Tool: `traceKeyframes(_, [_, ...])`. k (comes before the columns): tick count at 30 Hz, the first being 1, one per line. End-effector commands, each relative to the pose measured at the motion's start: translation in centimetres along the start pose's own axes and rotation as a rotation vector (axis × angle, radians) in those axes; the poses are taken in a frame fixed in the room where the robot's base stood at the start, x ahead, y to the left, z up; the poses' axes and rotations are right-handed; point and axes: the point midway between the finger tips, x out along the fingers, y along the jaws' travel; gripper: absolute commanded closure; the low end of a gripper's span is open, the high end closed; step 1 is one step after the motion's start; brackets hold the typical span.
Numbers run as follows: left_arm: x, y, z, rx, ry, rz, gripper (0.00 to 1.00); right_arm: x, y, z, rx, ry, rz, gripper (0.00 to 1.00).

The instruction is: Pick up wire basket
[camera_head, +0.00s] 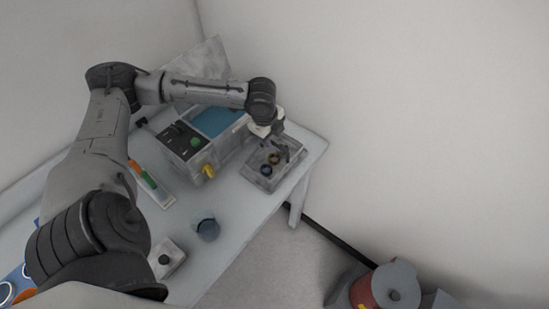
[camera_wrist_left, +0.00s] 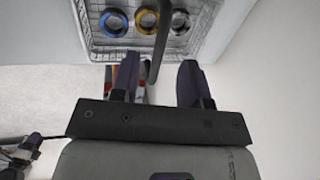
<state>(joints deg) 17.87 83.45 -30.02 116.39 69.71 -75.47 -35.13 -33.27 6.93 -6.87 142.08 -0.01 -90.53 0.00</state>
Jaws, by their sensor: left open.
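The wire basket (camera_head: 263,177) is a shallow grey basket at the right end of the white table. It holds ring-shaped pieces, and in the left wrist view it fills the top of the picture (camera_wrist_left: 100,50), with blue, gold and dark rings inside and a dark bar, perhaps its handle, reaching down from it. My left gripper (camera_head: 281,150) hangs over the basket's far right part. In the left wrist view its two fingers (camera_wrist_left: 158,82) are apart, with the lower end of the dark bar showing between them. I cannot tell whether they touch it. My right gripper is not seen.
A blue-grey cup (camera_head: 207,228) and a small white box (camera_head: 166,257) are nearer. A red drum (camera_head: 372,291) is on the floor. A wall lies beyond.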

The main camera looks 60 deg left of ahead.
Motion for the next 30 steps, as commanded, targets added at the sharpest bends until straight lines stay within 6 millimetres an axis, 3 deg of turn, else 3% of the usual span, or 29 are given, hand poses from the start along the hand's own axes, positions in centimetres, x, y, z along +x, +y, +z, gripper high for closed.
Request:
traceKeyframes(10, [4.4,0.2,0.1,0.0,0.0,0.001,0.58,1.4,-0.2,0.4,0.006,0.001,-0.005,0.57])
traceKeyframes(19, [4.8,0.2,0.1,0.001,0.0,0.0,0.59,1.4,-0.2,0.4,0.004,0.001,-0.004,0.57])
traceKeyframes(30, [4.7,0.2,0.1,0.001,0.0,0.0,0.95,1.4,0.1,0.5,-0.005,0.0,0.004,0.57])
